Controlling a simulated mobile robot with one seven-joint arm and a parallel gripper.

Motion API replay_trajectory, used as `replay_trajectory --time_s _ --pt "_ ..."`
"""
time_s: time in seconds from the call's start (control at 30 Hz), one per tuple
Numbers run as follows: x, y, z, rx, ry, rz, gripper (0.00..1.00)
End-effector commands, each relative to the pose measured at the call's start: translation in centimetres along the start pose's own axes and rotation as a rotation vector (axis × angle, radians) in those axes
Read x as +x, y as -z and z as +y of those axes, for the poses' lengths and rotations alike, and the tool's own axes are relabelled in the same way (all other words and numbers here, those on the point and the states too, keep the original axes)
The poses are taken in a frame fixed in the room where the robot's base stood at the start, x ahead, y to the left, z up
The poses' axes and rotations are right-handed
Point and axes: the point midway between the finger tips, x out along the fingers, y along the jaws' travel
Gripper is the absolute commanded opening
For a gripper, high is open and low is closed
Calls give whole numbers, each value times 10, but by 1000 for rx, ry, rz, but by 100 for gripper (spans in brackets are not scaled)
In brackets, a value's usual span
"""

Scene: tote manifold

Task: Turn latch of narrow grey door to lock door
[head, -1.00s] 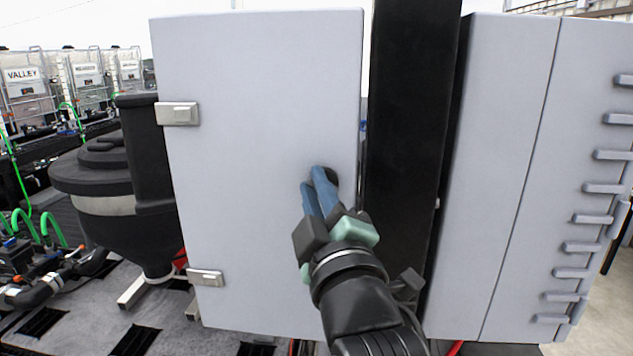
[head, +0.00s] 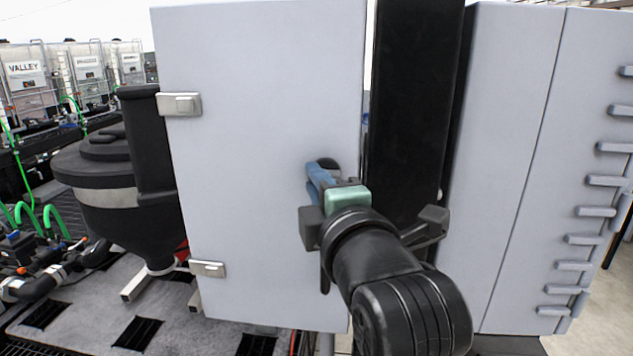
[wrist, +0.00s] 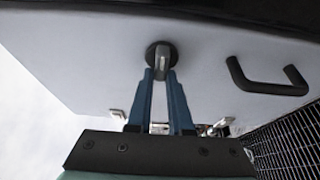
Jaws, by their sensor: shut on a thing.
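The narrow grey door (head: 250,200) stands upright and looks closed, with two metal hinges on its left edge. Its latch (head: 328,163) is a round black disc near the right edge, partly covered by my fingers in the head view. In the wrist view the latch (wrist: 161,56) shows a grey tab on the black disc. My gripper (head: 316,172) has its blue fingers at the latch. The wrist view shows the fingertips of my gripper (wrist: 160,76) on both sides of the tab, shut on it.
A black handle (wrist: 268,82) projects from the door beside the latch in the wrist view. A black post (head: 412,120) stands right of the door, then wider grey cabinet panels (head: 500,150). A black tank (head: 110,190) stands at left.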

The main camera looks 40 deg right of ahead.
Motion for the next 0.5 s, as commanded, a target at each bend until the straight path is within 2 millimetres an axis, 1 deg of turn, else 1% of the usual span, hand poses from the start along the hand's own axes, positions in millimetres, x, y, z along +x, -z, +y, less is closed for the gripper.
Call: replay_trajectory --time_s 0.37,0.4,0.47,0.5 --pt "0 0 -1 -8 4 -2 0" --pt "0 -1 -1 -8 4 -2 20" --pt "0 -1 -1 -7 4 -2 31" --pt "0 0 -1 -7 3 -2 38"
